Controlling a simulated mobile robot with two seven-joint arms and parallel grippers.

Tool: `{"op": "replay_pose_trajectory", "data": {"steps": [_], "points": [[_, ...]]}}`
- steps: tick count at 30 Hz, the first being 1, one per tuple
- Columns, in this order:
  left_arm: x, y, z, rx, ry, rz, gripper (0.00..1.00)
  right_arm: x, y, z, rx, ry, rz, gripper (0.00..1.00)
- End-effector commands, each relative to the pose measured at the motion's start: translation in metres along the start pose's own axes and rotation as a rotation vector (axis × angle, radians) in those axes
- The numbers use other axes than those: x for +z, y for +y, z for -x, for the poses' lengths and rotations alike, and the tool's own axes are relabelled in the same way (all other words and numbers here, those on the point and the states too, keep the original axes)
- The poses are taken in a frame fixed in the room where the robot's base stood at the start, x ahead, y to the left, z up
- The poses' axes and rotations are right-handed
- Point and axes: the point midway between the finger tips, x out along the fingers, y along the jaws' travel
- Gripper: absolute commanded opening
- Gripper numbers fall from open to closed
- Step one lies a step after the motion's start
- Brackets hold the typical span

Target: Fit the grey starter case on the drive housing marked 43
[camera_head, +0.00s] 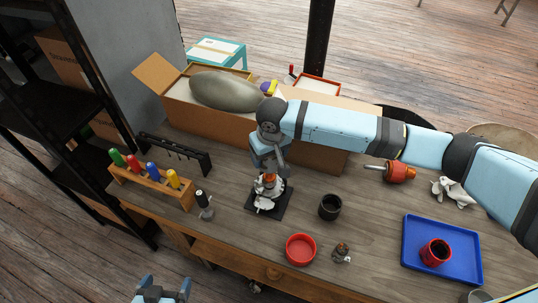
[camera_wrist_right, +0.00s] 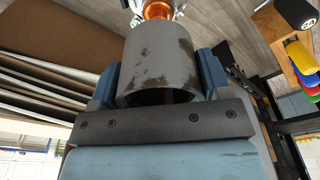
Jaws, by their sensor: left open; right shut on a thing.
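My right gripper (camera_head: 268,162) is shut on the grey starter case (camera_wrist_right: 158,62), a worn hollow cylinder held between its two blue fingers. In the head view the gripper hangs over the assembly on a black base plate (camera_head: 281,207) and mostly hides the case. Below it stand a pale metal drive housing (camera_head: 264,203) and an orange copper part (camera_head: 268,180); the copper part also shows just past the case's far end in the right wrist view (camera_wrist_right: 157,10). I cannot tell whether they touch. No number 43 is readable. My left gripper (camera_head: 164,292) is open and empty at the bottom edge.
Behind the arm is an open cardboard box (camera_head: 215,124). A screwdriver rack (camera_head: 152,187) stands left. A black cup (camera_head: 330,207), a red dish (camera_head: 300,249) and a blue tray (camera_head: 415,235) with a red mug (camera_head: 435,252) are to the right. An orange-red tool (camera_head: 399,173) lies behind.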

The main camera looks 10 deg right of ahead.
Motion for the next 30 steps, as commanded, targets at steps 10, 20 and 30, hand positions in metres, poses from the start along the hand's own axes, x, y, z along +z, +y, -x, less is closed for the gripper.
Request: {"op": "replay_pose_trajectory", "data": {"steps": [10, 20, 30], "points": [[0.005, 0.005, -0.001, 0.011, -0.005, 0.000, 0.96, -0.001, 0.000, -0.002, -0.001, 0.003, 0.000, 0.22], [0.004, 0.004, 0.000, 0.009, -0.001, 0.000, 0.96, 0.001, 0.000, -0.008, -0.002, 0.002, 0.000, 0.22], [0.005, 0.002, 0.000, 0.006, -0.005, 0.000, 0.96, 0.002, 0.000, -0.019, 0.000, 0.002, -0.001, 0.22]]}}
